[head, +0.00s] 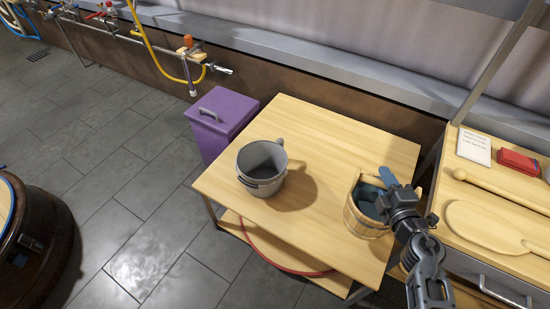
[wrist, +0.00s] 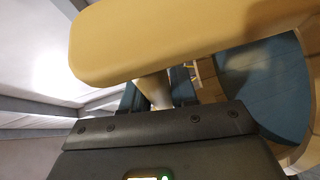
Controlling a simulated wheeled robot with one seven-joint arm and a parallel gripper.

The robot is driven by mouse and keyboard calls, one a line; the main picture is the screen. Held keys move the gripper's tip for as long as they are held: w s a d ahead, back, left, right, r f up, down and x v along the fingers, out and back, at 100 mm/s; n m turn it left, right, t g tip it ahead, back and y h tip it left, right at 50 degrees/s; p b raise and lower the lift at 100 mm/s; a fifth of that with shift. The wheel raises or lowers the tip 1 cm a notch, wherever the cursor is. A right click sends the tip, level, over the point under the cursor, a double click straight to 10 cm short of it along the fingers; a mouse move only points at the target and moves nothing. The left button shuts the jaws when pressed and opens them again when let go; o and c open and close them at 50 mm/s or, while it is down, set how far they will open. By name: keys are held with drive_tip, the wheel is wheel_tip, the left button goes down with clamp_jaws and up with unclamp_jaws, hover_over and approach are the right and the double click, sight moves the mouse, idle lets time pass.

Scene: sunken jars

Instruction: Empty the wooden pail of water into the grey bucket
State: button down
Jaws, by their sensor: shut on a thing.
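The wooden pail (head: 366,222) is at the right side of the wooden table, near its right edge, and looks about upright. Dark blue-grey water (wrist: 265,85) shows inside it in the wrist view. My gripper (head: 393,192) is at the pail's right side in the head view and is shut on it. A thick pale wooden part (wrist: 180,40) of the pail crosses the top of the wrist view. It partly hides the fingers, and the exact grip is hard to see. The grey bucket (head: 262,170) stands upright on the table, left of the pail and apart from it.
The table (head: 320,130) is bare between bucket and pail and behind them. A purple bin (head: 222,122) stands at its left. A bench at right holds a wooden paddle (head: 485,228), a red item (head: 518,161) and a white card (head: 474,146). A barrel (head: 45,240) stands at far left.

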drive_tip(key=w+a+r+n+g+y+p, duration=0.1)
drive_tip(key=w+a+r+n+y, duration=0.4)
drive_tip(key=a, duration=0.9)
drive_tip(key=w+a+r+g+y+p, duration=0.15)
drive_tip(key=w+a+r, duration=0.35)
drive_tip(key=a, duration=0.9)
drive_tip(key=w+a+r+n+g+y, duration=0.25)
drive_tip(key=a+r, duration=0.45)
drive_tip(key=a, duration=0.6)
drive_tip(key=shift+w+d+f+m+y+b, duration=0.35)
drive_tip(key=shift+w+d+f+m+b, duration=0.15)
drive_tip(key=shift+m+b, duration=0.4)
drive_tip(key=shift+w+d+f+m+y+b, duration=0.35)
drive_tip(key=shift+f+m+b, duration=0.2)
drive_tip(key=shift+m+b, duration=0.35)
drive_tip(key=shift+w+d+f+m+y+b, duration=0.35)
drive_tip(key=shift+d+f+m+b, duration=0.2)
drive_tip(key=shift+m+b, duration=0.35)
drive_tip(key=shift+w, duration=0.15)
drive_tip(key=shift+w+d+f+m+y+b, duration=0.2)
drive_tip(key=shift+w+d+f+m+b, duration=0.15)
drive_tip(key=shift+w+f+m+b, duration=0.4)
drive_tip(key=shift+w+d+f+m+y+b, duration=0.15)
drive_tip(key=shift+w+d+f+m+b, duration=0.3)
drive_tip(key=shift+m, duration=0.55)
drive_tip(key=shift+a, duration=0.1)
